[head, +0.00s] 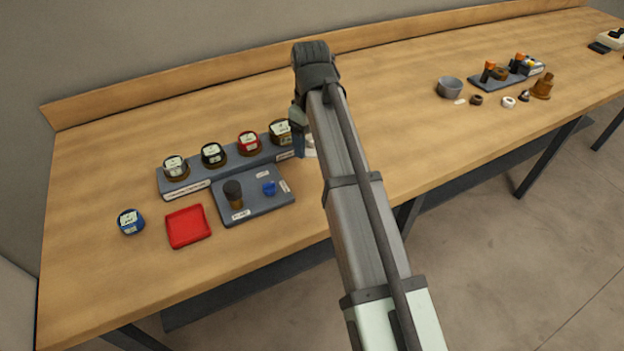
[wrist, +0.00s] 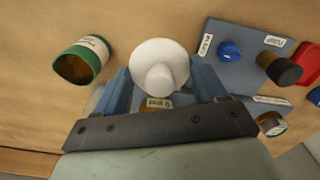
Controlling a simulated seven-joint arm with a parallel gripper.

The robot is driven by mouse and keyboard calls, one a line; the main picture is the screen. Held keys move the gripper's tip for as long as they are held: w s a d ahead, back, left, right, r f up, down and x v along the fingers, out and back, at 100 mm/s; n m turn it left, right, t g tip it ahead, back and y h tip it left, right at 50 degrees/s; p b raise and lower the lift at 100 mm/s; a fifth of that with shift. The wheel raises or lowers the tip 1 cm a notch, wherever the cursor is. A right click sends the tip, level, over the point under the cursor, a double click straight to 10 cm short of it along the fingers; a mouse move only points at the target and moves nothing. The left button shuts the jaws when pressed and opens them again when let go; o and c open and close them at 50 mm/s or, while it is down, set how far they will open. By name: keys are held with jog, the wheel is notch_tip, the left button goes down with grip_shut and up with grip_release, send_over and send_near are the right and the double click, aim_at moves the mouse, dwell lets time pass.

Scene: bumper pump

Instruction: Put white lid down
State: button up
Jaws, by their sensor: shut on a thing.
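The white lid (wrist: 160,66) is round with a raised knob in the middle. In the wrist view it sits between the two fingers of my gripper (wrist: 163,88), which is shut on it. A label and a bit of amber show just below the lid; I cannot tell whether the lid touches what lies there. In the head view my arm covers most of this spot, and my gripper (head: 299,135) is at the right end of the grey jar rack (head: 215,179).
An open amber jar with a green rim (wrist: 82,62) is left of the lid in the wrist view. A grey tray (head: 252,208) holds a dark-capped bottle (head: 233,194) and a blue piece (head: 269,188). A red tray (head: 187,226) lies left of it. Bare table surrounds these.

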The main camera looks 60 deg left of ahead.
aim_at(312, 180)
jog(key=shift+s+d+f, duration=0.1)
jog(key=shift+s+d, duration=0.05)
jog(key=shift+d, duration=0.3)
jog(key=shift+a+f, duration=0.1)
jog(key=shift+f, duration=4.9)
jog(key=shift+f, duration=0.2)
jog(key=o, duration=1)
jog(key=shift+o, duration=0.2)
jog(key=shift+r, duration=0.15)
notch_tip(312, 180, up, 12)
jog(key=shift+r, duration=0.1)
